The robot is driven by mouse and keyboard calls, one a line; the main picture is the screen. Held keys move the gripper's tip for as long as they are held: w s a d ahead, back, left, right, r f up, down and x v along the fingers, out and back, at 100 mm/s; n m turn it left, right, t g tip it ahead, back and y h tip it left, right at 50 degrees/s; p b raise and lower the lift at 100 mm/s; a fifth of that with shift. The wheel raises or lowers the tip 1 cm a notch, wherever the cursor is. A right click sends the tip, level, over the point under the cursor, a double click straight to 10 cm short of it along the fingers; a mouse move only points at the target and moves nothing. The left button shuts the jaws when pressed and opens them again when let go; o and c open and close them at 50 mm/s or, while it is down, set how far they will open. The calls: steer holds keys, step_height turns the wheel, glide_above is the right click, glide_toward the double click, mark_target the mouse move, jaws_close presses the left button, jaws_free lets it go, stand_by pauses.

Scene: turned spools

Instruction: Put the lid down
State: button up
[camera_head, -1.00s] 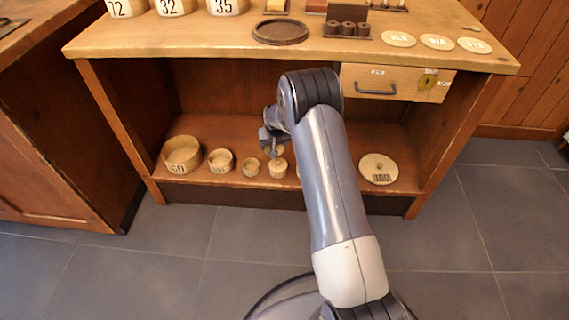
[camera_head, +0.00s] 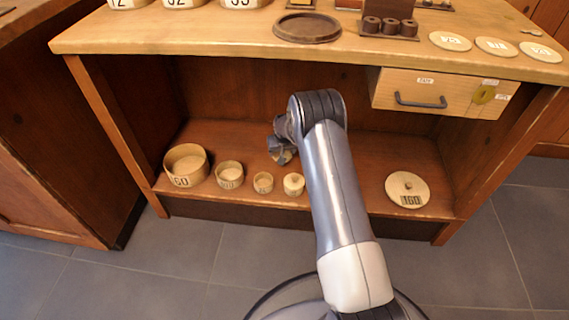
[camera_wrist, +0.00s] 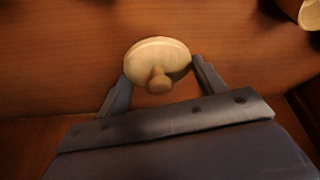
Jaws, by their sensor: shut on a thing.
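A round pale wooden lid (camera_wrist: 150,52) with a knob (camera_wrist: 160,82) is between the two fingers of my gripper (camera_wrist: 162,84) in the wrist view. The fingers are shut on it from both sides. In the head view my gripper (camera_head: 283,152) is inside the open shelf space, behind and above the small round boxes.
On the lower shelf stand a large box marked 60 (camera_head: 181,181), a medium box (camera_head: 229,178), and small boxes (camera_head: 263,183) and (camera_head: 293,185). A round piece marked 160 (camera_head: 408,187) lies to the right. A drawer (camera_head: 440,92) and the worktop (camera_head: 240,42) are above.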

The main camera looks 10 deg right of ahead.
steer(key=shift+f+b, duration=1)
steer(key=shift+f, duration=1.4)
steer(key=shift+f, duration=0.1)
steer(key=o, duration=1)
steer(key=shift+r, duration=0.35)
steer(key=p+v, duration=0.5)
steer(key=v, duration=0.6)
steer(key=shift+s+r, duration=0.2)
steer(key=shift+s, duration=0.05)
